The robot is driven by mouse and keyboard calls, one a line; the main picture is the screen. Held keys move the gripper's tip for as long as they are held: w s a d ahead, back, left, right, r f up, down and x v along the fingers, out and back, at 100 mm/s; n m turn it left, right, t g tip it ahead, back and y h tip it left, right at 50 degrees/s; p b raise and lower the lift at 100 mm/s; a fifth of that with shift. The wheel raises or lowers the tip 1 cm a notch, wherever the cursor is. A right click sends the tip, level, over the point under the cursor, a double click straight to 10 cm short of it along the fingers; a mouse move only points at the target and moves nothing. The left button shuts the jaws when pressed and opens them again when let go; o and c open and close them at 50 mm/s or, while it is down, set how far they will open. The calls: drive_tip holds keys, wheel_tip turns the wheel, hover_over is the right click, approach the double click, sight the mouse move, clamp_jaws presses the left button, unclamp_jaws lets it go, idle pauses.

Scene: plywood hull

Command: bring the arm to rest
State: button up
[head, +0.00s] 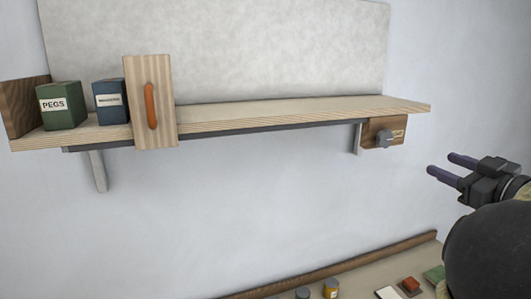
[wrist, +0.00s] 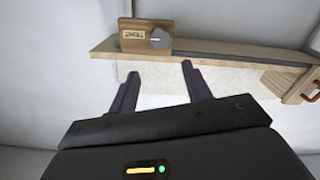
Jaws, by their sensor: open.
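My gripper (head: 447,164) is at the right of the head view, its two dark fingers spread apart and pointing left. It is open, with nothing between the fingers. In the wrist view my gripper (wrist: 158,75) also shows open and empty, with the shelf beyond its fingertips. The gripper is in the air, to the right of the wooden block with a grey knob (head: 383,138) under the shelf's right end. It appears apart from the block. Most of my arm is outside the head view.
A wall shelf (head: 280,112) carries a green PEGS box (head: 62,106) and a blue box (head: 111,101). A wooden panel with an orange handle (head: 150,105) stands at its front edge. Below, a bench (head: 350,284) holds jars and small blocks. The wall between is clear.

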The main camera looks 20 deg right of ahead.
drive_tip(key=w+a+f+m+h+b, duration=0.1)
drive_tip(key=w+a+f+m+h, duration=0.1)
drive_tip(key=w+f, duration=0.3)
drive_tip(key=w+a+f+m+h, duration=0.2)
drive_tip(key=w+h, duration=0.1)
drive_tip(key=w, duration=0.3)
drive_tip(key=w+a+f+m+g+b, duration=0.1)
drive_tip(key=w+a+f+m+g, duration=0.25)
drive_tip(key=a+f, duration=0.55)
drive_tip(key=s+a+f+n+g+y+b, duration=0.1)
drive_tip(key=s+a+f+g, duration=0.2)
drive_tip(key=a+f, duration=0.4)
drive_tip(key=s+a+f+g, duration=0.25)
drive_tip(key=a+f, duration=0.25)
drive_tip(key=f, duration=0.4)
drive_tip(key=s+a+f+n+g+y+b, duration=0.1)
drive_tip(key=s+a+f+n+g+y, duration=0.1)
drive_tip(key=s+a+f+g, duration=0.4)
drive_tip(key=s+a+f, duration=0.2)
drive_tip(key=s+a, duration=0.2)
drive_tip(key=s, duration=0.1)
drive_tip(key=shift+a+f, duration=0.15)
drive_tip(key=shift+s, duration=0.2)
